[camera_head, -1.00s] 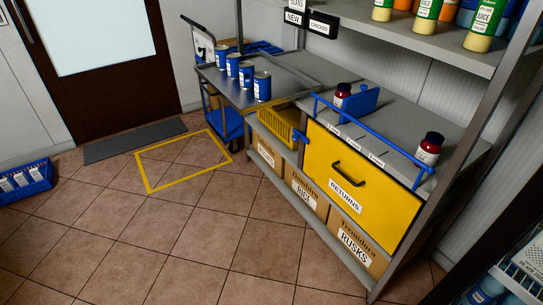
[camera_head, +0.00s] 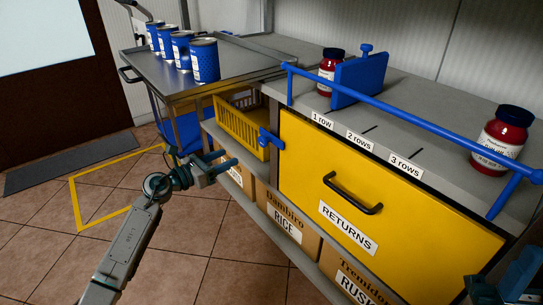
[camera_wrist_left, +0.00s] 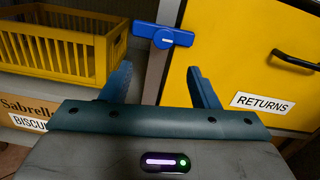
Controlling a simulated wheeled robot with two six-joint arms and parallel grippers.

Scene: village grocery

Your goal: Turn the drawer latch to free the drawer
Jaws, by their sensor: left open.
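The yellow drawer (camera_head: 385,225) marked RETURNS is closed, with a black handle (camera_head: 352,194) on its front. The blue latch (camera_head: 270,139) sits at the drawer's left edge. In the left wrist view the latch (camera_wrist_left: 163,36) lies crosswise, its left end towards the crate and its right end over the edge of the drawer (camera_wrist_left: 245,60). My left gripper (camera_head: 226,161) is open and empty, left of the latch and apart from it. In the left wrist view its two fingers (camera_wrist_left: 161,85) stand below the latch, one to each side. Part of my right gripper (camera_head: 508,285) shows at the bottom right corner; its fingers are unclear.
A yellow crate (camera_head: 240,128) stands on the shelf left of the latch. Cardboard boxes (camera_head: 290,222) fill the shelf below. A blue rail (camera_head: 410,122) and red jars (camera_head: 501,142) are above the drawer. A cart (camera_head: 165,84) holds several blue cans. The floor in front is clear.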

